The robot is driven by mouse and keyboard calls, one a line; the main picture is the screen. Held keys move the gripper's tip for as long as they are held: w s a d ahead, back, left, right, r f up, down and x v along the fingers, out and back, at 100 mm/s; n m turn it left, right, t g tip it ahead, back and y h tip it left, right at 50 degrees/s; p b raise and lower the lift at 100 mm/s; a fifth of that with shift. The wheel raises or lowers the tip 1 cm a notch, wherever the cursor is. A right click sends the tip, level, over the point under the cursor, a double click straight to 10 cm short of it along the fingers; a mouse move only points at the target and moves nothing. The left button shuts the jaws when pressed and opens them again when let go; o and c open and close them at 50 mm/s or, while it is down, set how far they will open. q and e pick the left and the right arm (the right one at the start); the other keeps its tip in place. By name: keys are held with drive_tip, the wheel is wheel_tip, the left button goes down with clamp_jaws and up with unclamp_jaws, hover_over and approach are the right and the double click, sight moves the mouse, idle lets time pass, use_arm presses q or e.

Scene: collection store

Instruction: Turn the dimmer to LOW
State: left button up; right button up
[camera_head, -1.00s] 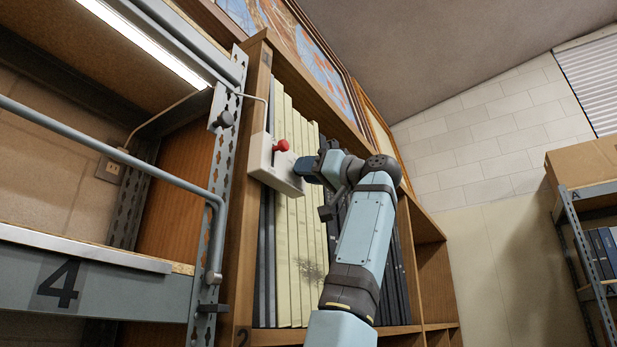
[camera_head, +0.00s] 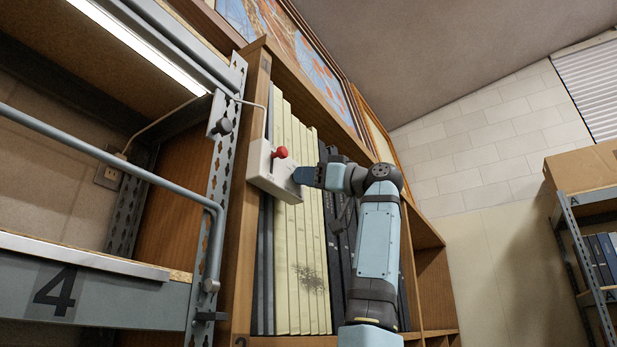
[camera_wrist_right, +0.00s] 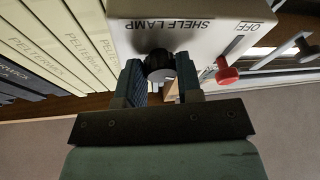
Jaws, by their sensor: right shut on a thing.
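The white lamp box (camera_head: 262,172) is fixed to the shelf upright in the head view. In the right wrist view the box (camera_wrist_right: 190,20) shows upside-down lettering, "SHELF LAMP" and "OFF". My right gripper (camera_head: 303,176) reaches it from the right; its fingers also show in the wrist view (camera_wrist_right: 160,80). They are shut on a dark round dimmer knob (camera_wrist_right: 157,58) on the box. The fingers hide the knob in the head view. I cannot read its setting or see a LOW mark. My left gripper is in neither view.
A red lever (camera_head: 280,152) sticks out of the box close to my gripper; it also shows in the wrist view (camera_wrist_right: 226,73). Tall cream and dark volumes (camera_head: 300,250) stand behind my arm. A metal rack with a rail (camera_head: 120,170) is at the left.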

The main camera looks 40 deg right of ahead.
drive_tip(key=o, duration=0.9)
drive_tip(key=shift+o, duration=0.2)
drive_tip(key=shift+s, duration=0.1)
drive_tip(key=b+v, duration=0.4)
drive_tip(key=v, duration=0.9)
drive_tip(key=shift+s+d, duration=0.2)
drive_tip(key=shift+s, duration=0.15)
drive_tip(key=shift+f, duration=0.15)
